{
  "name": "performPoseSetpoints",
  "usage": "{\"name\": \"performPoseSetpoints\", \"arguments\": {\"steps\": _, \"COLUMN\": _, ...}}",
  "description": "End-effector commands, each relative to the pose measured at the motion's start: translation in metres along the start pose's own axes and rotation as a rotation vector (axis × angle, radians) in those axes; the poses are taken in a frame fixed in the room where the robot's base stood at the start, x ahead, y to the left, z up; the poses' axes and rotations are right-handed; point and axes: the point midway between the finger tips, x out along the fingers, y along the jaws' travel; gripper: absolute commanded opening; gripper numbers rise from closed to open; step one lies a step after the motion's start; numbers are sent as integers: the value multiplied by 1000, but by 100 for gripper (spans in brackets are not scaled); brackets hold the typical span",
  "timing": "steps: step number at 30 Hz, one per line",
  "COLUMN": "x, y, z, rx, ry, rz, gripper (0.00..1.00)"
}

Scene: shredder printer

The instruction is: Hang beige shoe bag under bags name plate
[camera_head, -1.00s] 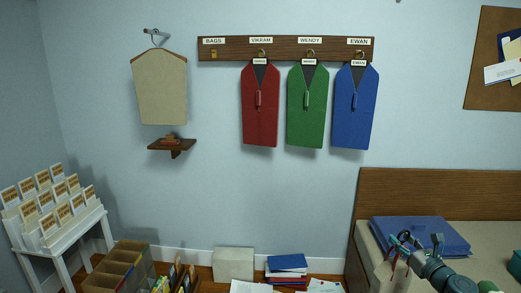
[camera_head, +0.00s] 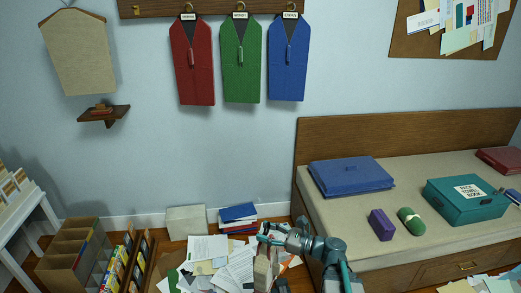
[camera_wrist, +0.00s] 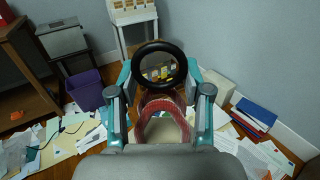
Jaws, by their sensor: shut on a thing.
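My gripper (camera_head: 264,232) is low in front of the paper-strewn floor, well below the wall rail. It is shut on a beige bag (camera_head: 263,268) with a reddish cord loop and a black ring. In the wrist view, the black ring (camera_wrist: 160,65) stands up between the fingers, with the red cord (camera_wrist: 162,108) around a beige patch nearer the camera. Much of the bag is hidden. The wooden rail (camera_head: 158,8) is at the top left of the head view, with a small brass hook (camera_head: 137,10) at its left end. The bags name plate is out of view now.
Red (camera_head: 195,65), green (camera_head: 242,65) and blue (camera_head: 287,65) garment bags hang from the rail. A bed (camera_head: 400,165) stands right. Wall below the garment bags is clear.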

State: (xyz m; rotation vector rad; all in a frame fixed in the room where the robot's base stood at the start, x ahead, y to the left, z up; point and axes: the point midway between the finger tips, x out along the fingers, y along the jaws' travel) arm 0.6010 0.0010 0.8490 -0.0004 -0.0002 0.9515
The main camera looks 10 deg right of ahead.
Motion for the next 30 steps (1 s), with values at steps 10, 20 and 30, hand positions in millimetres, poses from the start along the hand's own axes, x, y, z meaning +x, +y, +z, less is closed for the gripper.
{"name": "performPoseSetpoints", "arguments": {"steps": 10, "x": -31, "y": -38, "z": 10, "rx": -5, "ry": -2, "rz": -77, "gripper": 0}}
{"name": "performPoseSetpoints", "arguments": {"steps": 20, "x": -114, "y": -160, "z": 50, "rx": -5, "ry": -3, "rz": -466, "gripper": 0}}
{"name": "performPoseSetpoints", "arguments": {"steps": 30, "x": -201, "y": -251, "z": 99, "rx": -1, "ry": -3, "rz": -902, "gripper": 0}}
